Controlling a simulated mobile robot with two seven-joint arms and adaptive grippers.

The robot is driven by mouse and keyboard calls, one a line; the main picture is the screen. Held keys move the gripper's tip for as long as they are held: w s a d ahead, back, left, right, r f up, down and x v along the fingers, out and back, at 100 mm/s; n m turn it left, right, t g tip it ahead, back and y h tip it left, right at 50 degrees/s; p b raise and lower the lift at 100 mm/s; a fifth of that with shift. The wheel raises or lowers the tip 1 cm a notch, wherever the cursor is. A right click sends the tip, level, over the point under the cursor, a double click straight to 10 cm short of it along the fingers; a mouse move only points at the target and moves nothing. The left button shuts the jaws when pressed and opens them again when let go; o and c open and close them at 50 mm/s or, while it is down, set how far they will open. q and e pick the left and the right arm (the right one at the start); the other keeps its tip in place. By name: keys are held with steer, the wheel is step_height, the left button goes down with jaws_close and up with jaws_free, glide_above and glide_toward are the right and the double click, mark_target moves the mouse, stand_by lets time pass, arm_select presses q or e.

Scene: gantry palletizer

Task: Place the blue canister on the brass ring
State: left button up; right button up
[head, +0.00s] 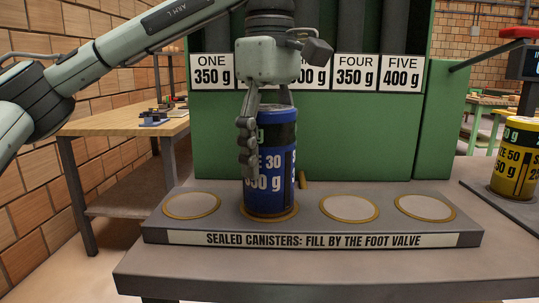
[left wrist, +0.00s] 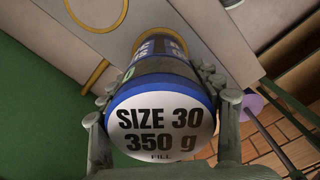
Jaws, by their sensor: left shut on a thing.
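The blue canister (head: 270,165), labelled size 30 and 350 g, stands upright over the second brass ring (head: 271,219) from the left on the grey block. Its base looks on or very close to that ring; I cannot tell whether it touches. My left gripper (head: 262,140) comes from above and is shut on the canister, one finger in front and the other mostly hidden behind. In the left wrist view the canister's white lid (left wrist: 160,125) sits between the gripper's fingers (left wrist: 160,108). My right gripper is not in view.
Other brass-rimmed discs lie on the block: one at left (head: 192,206) and two at right (head: 349,208) (head: 425,207). A yellow canister (head: 517,158) stands on a dark stand at far right. A green panel (head: 340,140) with weight labels rises behind. A wooden bench (head: 125,123) is at left.

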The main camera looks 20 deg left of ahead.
mark_target(269, 108)
arm_select(q)
steer(key=shift+f, duration=0.1)
steer(key=o, duration=1.5)
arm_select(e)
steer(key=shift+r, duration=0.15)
arm_select(q)
steer(key=shift+r, duration=0.25)
step_height(269, 108, up, 11)
steer(key=p, duration=0.4)
steer(key=shift+r, duration=0.4)
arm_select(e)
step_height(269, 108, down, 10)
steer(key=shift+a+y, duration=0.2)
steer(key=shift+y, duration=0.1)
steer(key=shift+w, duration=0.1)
